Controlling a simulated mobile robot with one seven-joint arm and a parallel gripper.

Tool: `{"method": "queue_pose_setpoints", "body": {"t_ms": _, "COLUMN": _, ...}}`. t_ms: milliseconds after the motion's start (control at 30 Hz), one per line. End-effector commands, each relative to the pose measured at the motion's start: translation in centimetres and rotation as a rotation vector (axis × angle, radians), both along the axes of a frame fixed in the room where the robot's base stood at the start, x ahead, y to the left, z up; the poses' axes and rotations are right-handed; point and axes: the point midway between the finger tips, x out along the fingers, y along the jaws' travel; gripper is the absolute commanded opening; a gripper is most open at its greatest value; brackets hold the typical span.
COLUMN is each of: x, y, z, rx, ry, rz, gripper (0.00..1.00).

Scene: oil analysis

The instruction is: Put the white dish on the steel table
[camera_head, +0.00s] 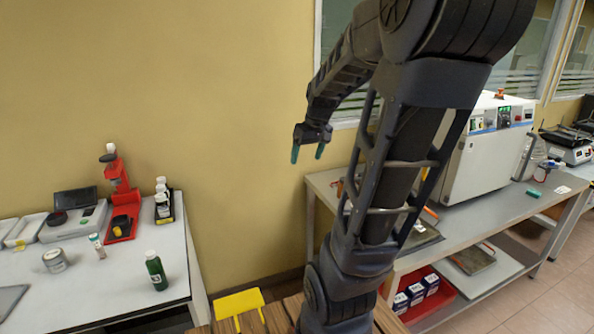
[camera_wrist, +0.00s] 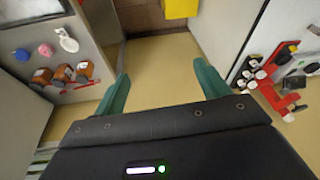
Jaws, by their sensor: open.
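My gripper (camera_head: 307,152) is raised in front of the yellow wall with its teal fingers apart. In the wrist view my gripper (camera_wrist: 161,70) is open, with nothing between the fingers. The steel table (camera_head: 318,188) stands at the right, partly hidden by my arm; it also shows at the left of the wrist view (camera_wrist: 88,20). A small white piece (camera_wrist: 68,40) lies on it in the wrist view, perhaps the white dish, but too small to tell. My gripper is apart from it. No dish is clear in the head view.
The left bench (camera_head: 95,305) holds a red stand (camera_head: 121,200), a green bottle (camera_head: 156,270) and a pale tin (camera_head: 55,260). A white oven (camera_head: 485,160) stands on the steel table. Brown bottles (camera_wrist: 62,74) show in the wrist view. A yellow stool (camera_head: 238,302) sits below.

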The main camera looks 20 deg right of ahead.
Motion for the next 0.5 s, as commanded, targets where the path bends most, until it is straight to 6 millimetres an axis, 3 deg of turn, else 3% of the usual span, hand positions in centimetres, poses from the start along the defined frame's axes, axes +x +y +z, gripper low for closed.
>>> {"method": "queue_pose_setpoints", "body": {"t_ms": 200, "x": -4.9, "y": 4.2, "z": 1.8, "rx": -0.015, "ry": -0.044, "rz": -0.042, "gripper": 0.74}}
{"method": "queue_pose_setpoints", "body": {"t_ms": 500, "x": -11.1, "y": 8.1, "z": 2.5, "rx": -0.047, "ry": -0.108, "rz": -0.118, "gripper": 0.74}}
